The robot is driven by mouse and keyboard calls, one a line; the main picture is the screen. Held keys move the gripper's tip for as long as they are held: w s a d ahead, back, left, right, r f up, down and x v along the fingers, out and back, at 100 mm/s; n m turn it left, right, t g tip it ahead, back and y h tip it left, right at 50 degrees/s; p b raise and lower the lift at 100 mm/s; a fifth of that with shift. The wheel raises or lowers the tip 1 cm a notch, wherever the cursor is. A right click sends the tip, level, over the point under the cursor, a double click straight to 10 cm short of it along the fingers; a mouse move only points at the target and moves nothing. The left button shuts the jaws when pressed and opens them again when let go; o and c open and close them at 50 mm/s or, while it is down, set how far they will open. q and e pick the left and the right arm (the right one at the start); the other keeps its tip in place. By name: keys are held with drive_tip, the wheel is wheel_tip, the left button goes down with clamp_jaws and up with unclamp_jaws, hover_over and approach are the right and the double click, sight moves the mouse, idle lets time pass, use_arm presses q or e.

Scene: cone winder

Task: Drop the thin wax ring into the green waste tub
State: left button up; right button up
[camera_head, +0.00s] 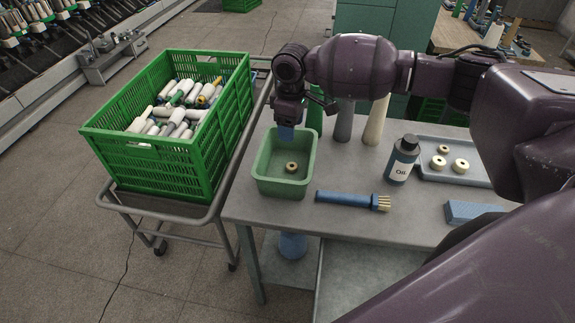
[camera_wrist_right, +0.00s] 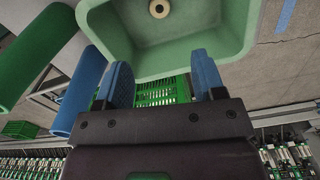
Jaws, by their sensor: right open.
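The green waste tub (camera_head: 263,180) stands at the left end of the grey table. A small tan wax ring (camera_head: 291,167) with a dark hole lies flat on its floor. In the right wrist view the ring (camera_wrist_right: 158,9) shows inside the tub (camera_wrist_right: 240,30), apart from my fingers. My right gripper (camera_head: 287,132) is above the tub's back part, its blue fingers pointing down. In the wrist view the right gripper (camera_wrist_right: 163,82) has its fingers wide apart with nothing between them. My left gripper is not in view.
A grey tray (camera_head: 425,172) at right holds three rings. An oil bottle (camera_head: 402,160), blue brush (camera_head: 347,200) and blue block (camera_head: 472,212) are on the table. Cones (camera_head: 376,122) stand behind the tub. A green crate (camera_head: 160,165) of bobbins is left.

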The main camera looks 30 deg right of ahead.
wheel_tip(320, 180, up, 10)
drive_tip(key=shift+r, duration=0.25)
drive_tip(key=shift+f, duration=0.1)
idle(0.5)
